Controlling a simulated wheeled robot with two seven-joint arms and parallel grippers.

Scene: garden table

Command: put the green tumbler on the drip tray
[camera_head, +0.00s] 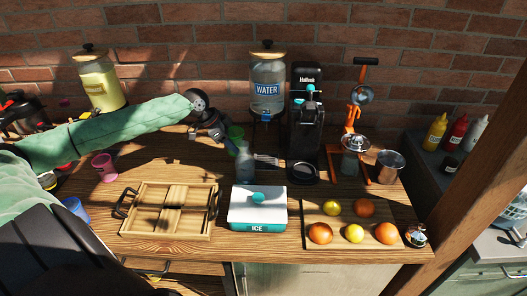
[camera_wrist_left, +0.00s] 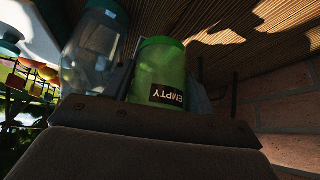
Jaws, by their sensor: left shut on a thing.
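The green tumbler (camera_head: 236,133) is at the back of the table, left of the water dispenser, partly hidden by my left gripper (camera_head: 222,131). In the left wrist view the tumbler (camera_wrist_left: 160,75), labelled EMPTY, sits between the fingers of my left gripper (camera_wrist_left: 163,85), which is shut on it. I cannot tell whether its base touches the table. A dark round tray (camera_head: 303,173), which looks like the drip tray, lies at the foot of the black machine. No tumbler stands on it. My right gripper is not in view.
A clear bottle (camera_head: 244,162) stands close to the tumbler, on the near side. The water dispenser (camera_head: 267,75) and black machine (camera_head: 305,125) stand behind. An ICE box (camera_head: 258,207), wooden tray (camera_head: 132,225) and fruit board (camera_head: 381,208) fill the front. A pink cup (camera_head: 104,167) stands left.

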